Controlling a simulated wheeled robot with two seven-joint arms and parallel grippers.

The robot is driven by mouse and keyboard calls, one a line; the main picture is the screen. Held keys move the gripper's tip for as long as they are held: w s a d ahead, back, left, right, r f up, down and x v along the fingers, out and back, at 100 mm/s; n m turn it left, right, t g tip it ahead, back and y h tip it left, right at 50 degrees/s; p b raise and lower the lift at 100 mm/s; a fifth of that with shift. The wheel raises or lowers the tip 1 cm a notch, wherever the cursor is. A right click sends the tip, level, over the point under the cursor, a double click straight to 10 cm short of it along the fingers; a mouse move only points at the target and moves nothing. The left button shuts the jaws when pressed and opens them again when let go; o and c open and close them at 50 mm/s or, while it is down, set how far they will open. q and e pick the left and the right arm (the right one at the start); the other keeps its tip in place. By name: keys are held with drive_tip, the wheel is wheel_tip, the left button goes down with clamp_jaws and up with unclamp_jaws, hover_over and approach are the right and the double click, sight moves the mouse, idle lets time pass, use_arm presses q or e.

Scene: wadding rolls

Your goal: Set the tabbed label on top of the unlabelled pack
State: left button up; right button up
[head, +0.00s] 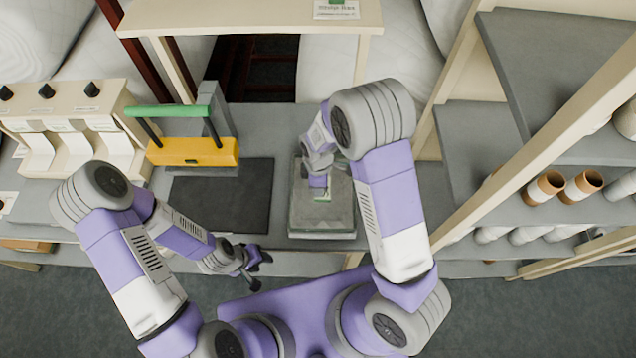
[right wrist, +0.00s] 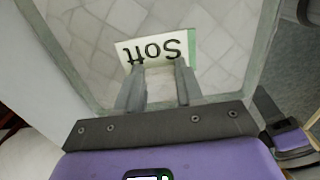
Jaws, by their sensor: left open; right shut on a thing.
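The pack (head: 308,222) is a clear-walled block on the bench, right of the dark mat. Its quilted white top (right wrist: 225,28) fills much of the right wrist view, and no other label shows on it. My right gripper (head: 319,190) is over the pack, shut on the tabbed label (head: 323,197). In the right wrist view the white label (right wrist: 150,50) reads "Soft" upside down, with a green strip at its right end, between my fingertips (right wrist: 158,72). I cannot tell whether it touches the pack. My left gripper (head: 256,264) is open and empty by the bench's front edge.
A yellow press-like device with a green handle (head: 168,110) stands behind the dark mat (head: 230,195). A cream dispenser with white slips (head: 75,125) is at left. Shelves with rolls (head: 545,186) stand at right. A cream overhead shelf (head: 240,17) spans the back.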

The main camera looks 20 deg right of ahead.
drive_tip(key=shift+f, duration=0.2)
drive_tip(key=o, duration=1)
drive_tip(key=shift+r, duration=0.3)
wheel_tip(320, 180, up, 12)
drive_tip(key=p, duration=0.1)
drive_tip(key=shift+f, duration=0.15)
